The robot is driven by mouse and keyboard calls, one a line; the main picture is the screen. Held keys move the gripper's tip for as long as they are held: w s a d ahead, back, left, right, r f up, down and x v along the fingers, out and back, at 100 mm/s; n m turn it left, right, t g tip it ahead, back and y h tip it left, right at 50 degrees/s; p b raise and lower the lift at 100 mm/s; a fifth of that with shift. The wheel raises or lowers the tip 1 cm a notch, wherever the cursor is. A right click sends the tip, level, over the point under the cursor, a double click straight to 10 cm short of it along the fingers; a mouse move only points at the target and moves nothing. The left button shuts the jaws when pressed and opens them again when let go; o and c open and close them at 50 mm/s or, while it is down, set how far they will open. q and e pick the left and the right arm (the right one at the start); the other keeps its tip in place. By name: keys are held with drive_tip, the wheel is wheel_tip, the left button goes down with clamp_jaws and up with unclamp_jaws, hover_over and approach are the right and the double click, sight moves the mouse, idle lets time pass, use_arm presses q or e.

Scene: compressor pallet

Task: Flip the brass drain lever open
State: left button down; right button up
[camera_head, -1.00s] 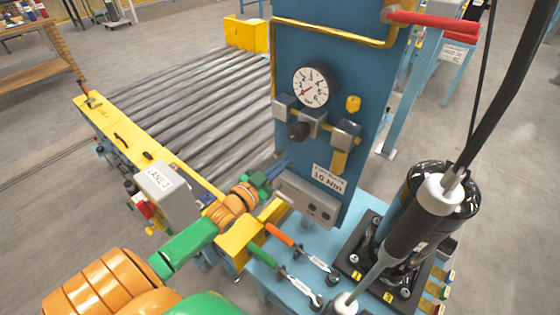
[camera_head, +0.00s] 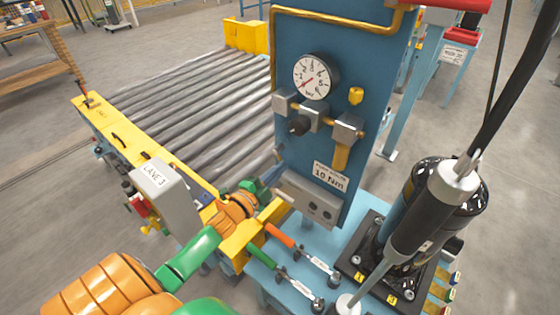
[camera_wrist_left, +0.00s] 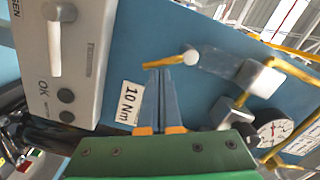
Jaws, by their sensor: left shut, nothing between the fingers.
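The brass lever (camera_head: 340,157) hangs from the right grey valve block (camera_head: 347,130) on the blue panel, just above the "10 Nm" label (camera_head: 330,175). In the left wrist view the lever (camera_wrist_left: 165,62) reaches left from a pale round pivot. My left gripper (camera_head: 277,163) is shut and empty, left of the lever in the head view. In the left wrist view its closed fingertips (camera_wrist_left: 160,72) line up with the lever's free end. Whether they touch it cannot be told. My right gripper is not in view.
A pressure gauge (camera_head: 315,76) and grey box (camera_head: 308,202) are on the panel. Orange- and green-handled tools lie on the blue table below. A black cylinder (camera_head: 428,215) with a hose stands at right. A roller conveyor (camera_head: 190,105) lies behind my left arm.

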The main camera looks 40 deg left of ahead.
use_arm(q)
drive_tip(key=shift+a+f+m+b, duration=0.25)
drive_tip(key=shift+m+b, duration=0.2)
drive_tip(key=shift+m, duration=0.4)
drive_tip(key=shift+a+f+m+b, duration=0.25)
drive_tip(key=shift+m+b, duration=0.15)
drive_tip(key=shift+m, duration=0.4)
drive_tip(key=shift+a+f+m+b, duration=0.2)
drive_tip(key=shift+m+b, duration=0.25)
drive_tip(key=shift+m, duration=0.4)
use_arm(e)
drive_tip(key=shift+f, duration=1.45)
use_arm(q)
drive_tip(key=shift+w+a+r, duration=0.1)
